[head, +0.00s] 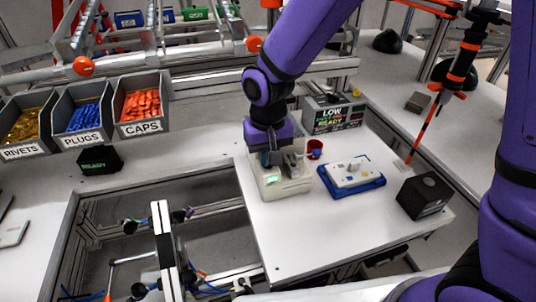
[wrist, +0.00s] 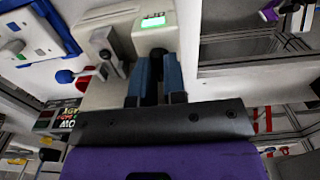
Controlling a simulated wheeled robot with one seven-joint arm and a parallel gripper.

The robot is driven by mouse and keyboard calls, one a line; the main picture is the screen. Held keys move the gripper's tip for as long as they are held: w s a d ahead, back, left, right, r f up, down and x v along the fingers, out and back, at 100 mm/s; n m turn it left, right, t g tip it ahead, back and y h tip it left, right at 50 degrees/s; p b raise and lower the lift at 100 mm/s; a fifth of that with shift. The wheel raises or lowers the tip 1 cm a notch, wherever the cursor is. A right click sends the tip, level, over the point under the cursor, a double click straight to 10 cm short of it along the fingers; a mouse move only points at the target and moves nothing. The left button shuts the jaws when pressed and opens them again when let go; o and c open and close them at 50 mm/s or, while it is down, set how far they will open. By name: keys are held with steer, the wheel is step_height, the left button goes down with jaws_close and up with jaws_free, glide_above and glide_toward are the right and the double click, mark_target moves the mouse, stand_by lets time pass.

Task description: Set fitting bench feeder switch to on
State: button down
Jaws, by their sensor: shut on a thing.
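A cream box (head: 285,187) with a small lit green display stands on the white bench top, below my gripper (head: 273,160). I take it for the feeder. In the wrist view the same box (wrist: 157,40) lies at the fingertips, its green display just beyond them. My gripper (wrist: 156,62) has its two dark blue fingers down at the box, shut on a small dark part between them, seemingly the feeder switch. The fingers hide most of that part, so its position cannot be told. A grey block (wrist: 107,48) sits beside the fingers.
Bins of rivets, plugs and caps (head: 142,128) are at left. The bench front is clear.

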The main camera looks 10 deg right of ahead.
steer(key=c, duration=1.5)
jaws_free()
steer(key=shift+o, duration=0.2)
step_height(320, 180, up, 11)
steer(key=shift+f, duration=0.1)
steer(key=s+d+r+m+t, duration=0.1)
steer(key=s+d+r, duration=0.1)
steer(key=d+r, duration=0.4)
steer(key=s+d+r+t, duration=0.1)
steer(key=s+d+r, duration=0.2)
steer(key=d, duration=0.5)
steer(key=s+d+r+m+t, duration=0.1)
steer(key=s+d+r+t, duration=0.2)
steer(key=s+d, duration=0.8)
steer(key=shift+d, duration=0.2)
